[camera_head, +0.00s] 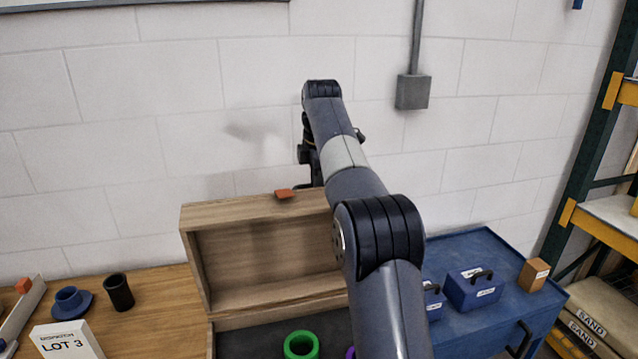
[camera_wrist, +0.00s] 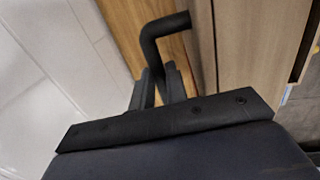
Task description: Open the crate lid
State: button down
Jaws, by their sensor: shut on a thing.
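The wooden crate (camera_head: 226,345) stands on the bench, its lid (camera_head: 255,250) standing raised at the back with its hollow inner face showing. A red-orange tab (camera_head: 284,193) sits on the lid's top edge. My gripper is at the lid's upper right edge, mostly hidden behind my arm in the head view. In the wrist view my gripper (camera_wrist: 158,86) is shut on a black bent bar handle (camera_wrist: 166,26), beside a pale wooden panel (camera_wrist: 255,45). The handle's attachment to the lid is not clearly visible.
A green ring (camera_head: 288,347) and a partly hidden purple thing lie in the crate. A black cup (camera_head: 119,292), blue cup on a saucer and LOT 3 card (camera_head: 66,342) stand left. A blue cart (camera_head: 475,250) with blue boxes stands right. The wall is close behind.

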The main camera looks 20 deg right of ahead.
jog(key=shift+w+f, duration=0.2)
jog(key=shift+f, duration=0.15)
jog(key=c, duration=1.4)
grip_release()
jog(key=shift+r, duration=0.2)
jog(key=shift+s, duration=0.1)
